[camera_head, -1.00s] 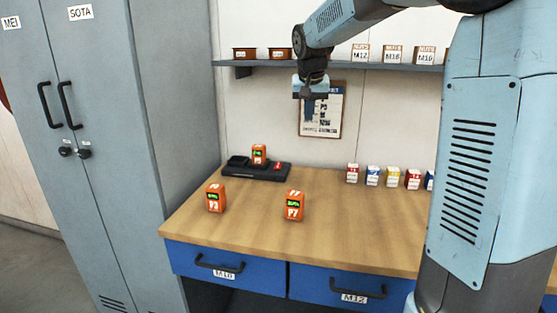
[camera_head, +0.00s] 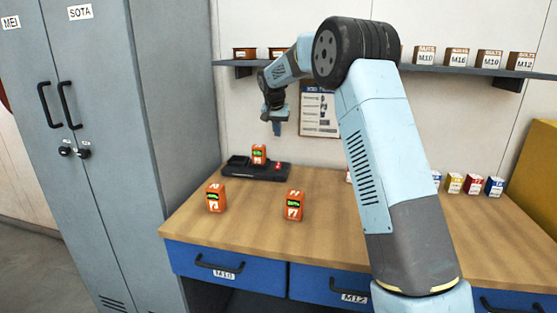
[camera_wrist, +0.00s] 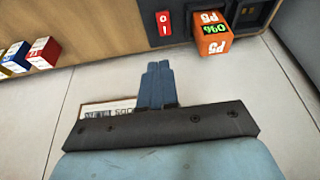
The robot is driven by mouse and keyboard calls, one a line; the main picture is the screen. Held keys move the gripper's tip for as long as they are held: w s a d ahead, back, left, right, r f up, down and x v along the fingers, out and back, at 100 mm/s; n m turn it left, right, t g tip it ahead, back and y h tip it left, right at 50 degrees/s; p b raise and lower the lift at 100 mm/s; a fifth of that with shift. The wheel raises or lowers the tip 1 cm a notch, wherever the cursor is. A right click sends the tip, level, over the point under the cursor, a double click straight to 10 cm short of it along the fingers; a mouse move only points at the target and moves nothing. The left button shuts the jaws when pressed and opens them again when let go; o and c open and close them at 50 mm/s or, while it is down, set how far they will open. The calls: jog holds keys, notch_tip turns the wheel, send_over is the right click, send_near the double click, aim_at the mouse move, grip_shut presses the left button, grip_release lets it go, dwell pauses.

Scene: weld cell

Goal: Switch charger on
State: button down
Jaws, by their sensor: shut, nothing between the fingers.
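The charger (camera_head: 256,174) is a flat black unit at the back left of the wooden bench. An orange battery (camera_head: 259,154) stands in it, and a second bay to its left looks empty. Its red rocker switch (camera_head: 278,165) is at the right end. In the wrist view the switch (camera_wrist: 164,23), marked 0 and 1, lies beyond the fingertips, beside the orange battery (camera_wrist: 212,38) marked P5 and 0%. My gripper (camera_head: 277,130) is above the charger's right end, fingers pointing down. In the wrist view my gripper (camera_wrist: 158,66) has its blue fingers together and empty, apart from the switch.
Two loose orange batteries stand on the bench, one left (camera_head: 215,198) and one further right (camera_head: 294,205). A clipboard (camera_head: 320,108) hangs on the wall close behind my gripper. A shelf (camera_head: 480,71) with boxes runs above. Small coloured boxes (camera_head: 475,184) stand at right.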

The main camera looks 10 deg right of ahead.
aim_at(279, 163)
jog(key=shift+w+a+f, duration=0.3)
jog(key=shift+w+f, duration=0.4)
jog(key=shift+w, duration=0.05)
jog(key=x, duration=1.4)
jog(key=shift+s, duration=0.1)
